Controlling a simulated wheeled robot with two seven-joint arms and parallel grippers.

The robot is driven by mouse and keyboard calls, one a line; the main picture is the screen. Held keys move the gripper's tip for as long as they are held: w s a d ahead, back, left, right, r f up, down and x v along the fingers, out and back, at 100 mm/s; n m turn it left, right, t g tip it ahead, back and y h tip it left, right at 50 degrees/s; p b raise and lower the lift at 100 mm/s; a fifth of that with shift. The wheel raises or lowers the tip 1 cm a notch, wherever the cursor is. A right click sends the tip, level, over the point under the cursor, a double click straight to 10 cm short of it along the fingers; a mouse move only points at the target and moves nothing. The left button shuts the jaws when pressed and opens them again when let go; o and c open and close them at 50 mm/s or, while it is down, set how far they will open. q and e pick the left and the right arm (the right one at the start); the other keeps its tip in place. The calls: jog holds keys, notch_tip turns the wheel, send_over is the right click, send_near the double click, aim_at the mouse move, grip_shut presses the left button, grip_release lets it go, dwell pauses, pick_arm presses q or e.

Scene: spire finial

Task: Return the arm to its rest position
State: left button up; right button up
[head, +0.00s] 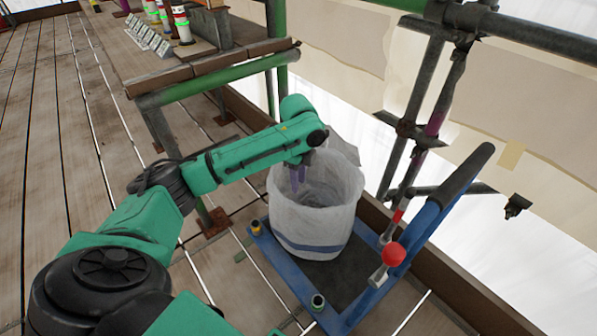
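My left arm, green with black joints, reaches in from the lower left toward the middle of the view. Its gripper (297,183) points down into the mouth of a white bag-like bin (312,226). The purple-grey fingers show small and dark against the bin's inside, and I cannot tell whether they are open or shut. No held object can be made out. The floor of the bin is partly hidden. My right gripper is not in view.
The bin stands on a blue-framed cart (268,262) with an upright handle (452,190). A wooden bench with green rails (215,80) holds several striped bottle-like items (181,24) at the back. Scaffold poles (415,105) stand at right. Plank floor (50,130) lies clear at left.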

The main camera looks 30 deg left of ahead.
pick_arm(q)
jog(key=shift+r, duration=0.95)
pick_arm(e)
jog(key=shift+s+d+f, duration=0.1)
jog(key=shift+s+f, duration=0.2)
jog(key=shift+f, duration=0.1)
